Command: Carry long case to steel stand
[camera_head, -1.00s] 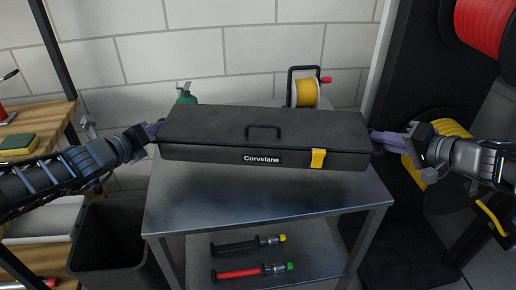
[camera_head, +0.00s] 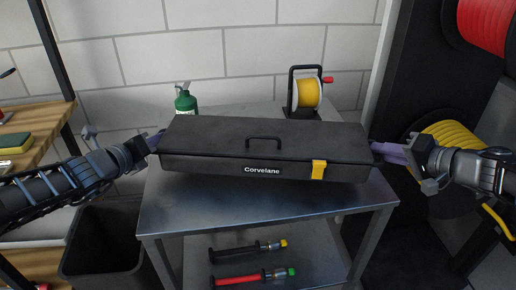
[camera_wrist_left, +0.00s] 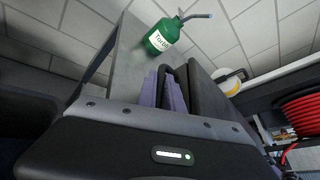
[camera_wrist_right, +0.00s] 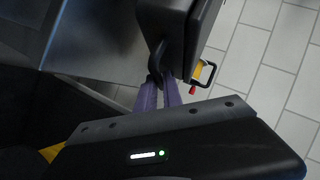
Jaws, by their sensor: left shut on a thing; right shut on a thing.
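The long case (camera_head: 210,143) is black, with a "Corvelane" label and a yellow latch on its front and a handle on its lid. It is level over the top of the steel stand (camera_head: 265,207); I cannot tell whether it touches it. My left gripper (camera_head: 156,140) is shut on the loop handle at the case's left end, also in the left wrist view (camera_wrist_left: 172,78). My right gripper (camera_head: 376,150) is shut on the handle at the right end, also in the right wrist view (camera_wrist_right: 158,88).
A green bottle (camera_head: 186,103) and a yellow cable reel (camera_head: 307,92) stand behind the case on the stand. Two torch-like tools (camera_head: 248,278) lie on its lower shelf. A dark bin (camera_head: 105,245) and wooden shelving (camera_head: 35,155) are at left. A black rack with hoses (camera_head: 450,140) is at right.

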